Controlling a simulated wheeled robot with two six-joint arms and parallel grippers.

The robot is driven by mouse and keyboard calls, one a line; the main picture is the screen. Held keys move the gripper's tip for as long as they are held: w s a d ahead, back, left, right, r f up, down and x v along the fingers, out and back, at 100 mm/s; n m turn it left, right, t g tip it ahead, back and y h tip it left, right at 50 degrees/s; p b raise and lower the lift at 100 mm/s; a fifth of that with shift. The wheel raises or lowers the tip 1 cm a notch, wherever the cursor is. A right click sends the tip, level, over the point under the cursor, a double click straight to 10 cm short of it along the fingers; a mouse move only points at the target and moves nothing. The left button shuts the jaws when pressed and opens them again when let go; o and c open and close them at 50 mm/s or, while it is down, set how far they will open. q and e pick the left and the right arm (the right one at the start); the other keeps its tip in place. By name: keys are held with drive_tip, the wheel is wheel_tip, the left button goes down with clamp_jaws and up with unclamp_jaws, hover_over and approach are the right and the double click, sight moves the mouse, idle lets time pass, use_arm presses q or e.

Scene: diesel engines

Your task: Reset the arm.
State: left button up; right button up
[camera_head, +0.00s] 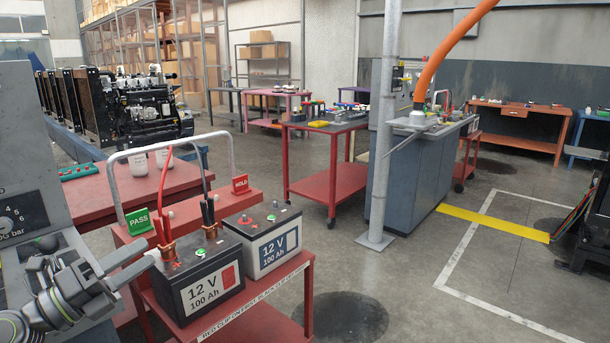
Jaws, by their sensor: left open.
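My left gripper (143,258) is at the lower left. It is open, with nothing seen between its fingers, and its tips are close to the left side of the front battery (205,275). I cannot tell whether they touch it. That battery is dark with a "12 V 100 Ah" label. Red and black clips with copper jaws (165,250) are at its top. My right gripper is not in view.
A grey panel with a bar dial (20,212) stands close at the left. The cart has a metal handle (115,190), a green PASS sign (138,221) and a red HOLD sign (240,184). A grey post (382,150) stands mid-floor. Floor right of the cart is clear.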

use_arm(q)
drive_tip(key=s+a+f+n+y, duration=0.3)
drive_tip(key=f+n+y, duration=0.35)
drive_tip(key=n, duration=0.25)
drive_tip(key=s+a+f+n+y, duration=0.35)
drive_tip(key=f+n+y, duration=0.3)
drive_tip(key=n, duration=0.35)
drive_tip(key=s+a+f+n+y, duration=0.2)
drive_tip(key=a+f+n+y, duration=0.2)
drive_tip(key=f+n+y, duration=0.4)
drive_tip(key=s+d+f+n+g+h, duration=0.2)
drive_tip(key=s+d+f+n+g, duration=0.15)
drive_tip(key=s+f+g, duration=0.4)
drive_tip(key=s+d+f+n+g+h, duration=0.4)
drive_tip(key=s+f, duration=0.4)
drive_tip(key=s, duration=0.5)
wheel_tip(320, 180, down, 21)
drive_tip(key=s+p, duration=0.1)
drive_tip(key=p, duration=0.3)
drive_tip(key=s+f+g+p, duration=0.2)
drive_tip(key=s+f+p, duration=0.1)
drive_tip(key=s+f, duration=0.8)
drive_tip(key=s, duration=0.3)
drive_tip(key=shift+s+d+f+m, duration=0.35)
drive_tip(key=shift+d+f, duration=0.05)
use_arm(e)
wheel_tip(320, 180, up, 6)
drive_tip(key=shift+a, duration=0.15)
